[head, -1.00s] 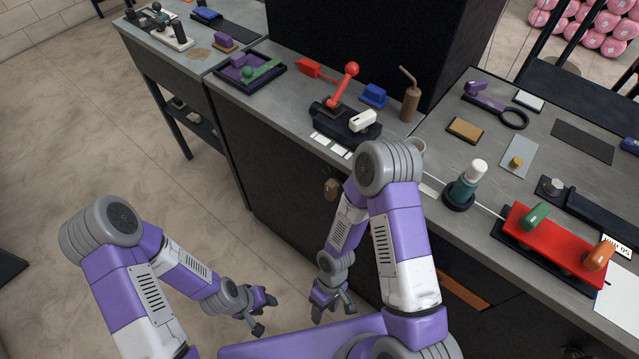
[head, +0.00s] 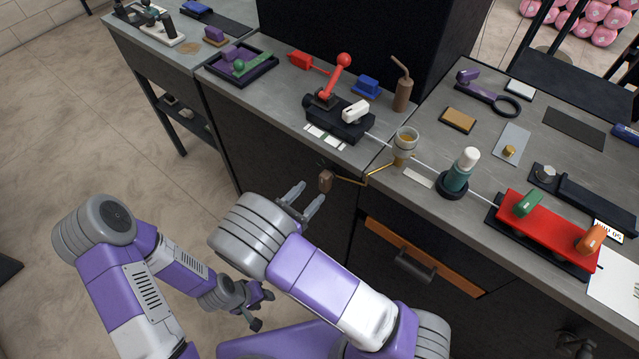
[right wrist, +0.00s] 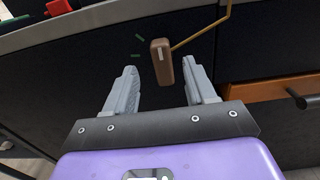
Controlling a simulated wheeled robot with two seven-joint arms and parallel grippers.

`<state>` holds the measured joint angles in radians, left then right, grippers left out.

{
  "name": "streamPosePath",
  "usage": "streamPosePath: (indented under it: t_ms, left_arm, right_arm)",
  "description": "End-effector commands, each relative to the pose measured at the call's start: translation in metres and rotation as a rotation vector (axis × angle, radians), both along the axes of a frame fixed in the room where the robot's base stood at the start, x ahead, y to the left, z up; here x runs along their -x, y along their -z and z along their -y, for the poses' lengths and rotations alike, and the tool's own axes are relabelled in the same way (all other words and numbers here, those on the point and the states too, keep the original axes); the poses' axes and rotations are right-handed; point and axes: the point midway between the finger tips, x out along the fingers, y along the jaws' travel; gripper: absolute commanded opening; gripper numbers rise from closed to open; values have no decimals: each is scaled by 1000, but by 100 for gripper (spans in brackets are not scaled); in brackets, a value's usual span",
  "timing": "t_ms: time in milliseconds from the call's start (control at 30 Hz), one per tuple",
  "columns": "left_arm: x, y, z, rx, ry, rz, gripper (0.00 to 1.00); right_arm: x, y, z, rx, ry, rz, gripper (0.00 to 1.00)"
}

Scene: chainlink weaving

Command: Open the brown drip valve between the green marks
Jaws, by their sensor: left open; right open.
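The brown drip valve (head: 326,181) hangs at the dark cabinet front, at the end of a thin brass rod. In the right wrist view, the brown valve (right wrist: 162,62) stands nearly upright, beyond and between my fingertips. Small green marks (right wrist: 138,56) show on the dark front just left of it. My right gripper (head: 300,203) is open and empty, just left of the valve in the head view; its fingers also show in the right wrist view (right wrist: 160,85). I cannot tell that it touches the valve. My left gripper (head: 256,303) is open and empty, low over the floor.
A glass cup with a brass base (head: 405,146) stands at the counter edge above the rod. An orange drawer front with a dark handle (head: 415,267) is right of the valve. A teal bottle (head: 459,172) and a red block (head: 545,230) stand on the counter.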

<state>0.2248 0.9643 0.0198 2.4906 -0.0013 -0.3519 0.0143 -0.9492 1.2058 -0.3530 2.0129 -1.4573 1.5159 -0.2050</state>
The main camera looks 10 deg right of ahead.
Motion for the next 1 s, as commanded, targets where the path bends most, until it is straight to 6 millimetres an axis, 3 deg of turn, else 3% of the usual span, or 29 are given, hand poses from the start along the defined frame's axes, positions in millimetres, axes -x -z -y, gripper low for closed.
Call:
streamPosePath:
  t_ms: [300, 667, 1000]
  left_arm:
    - [0, 7, 0, 0, 0, 0, 43]
    - [0, 7, 0, 0, 0, 0, 43]
    - [0, 7, 0, 0, 0, 0, 43]
  right_arm:
    - [-27, 1, 36, -4, 4, -2, 55]
    - [-31, 1, 42, -3, 3, -2, 55]
    - [-31, 1, 41, -3, 3, -2, 5]
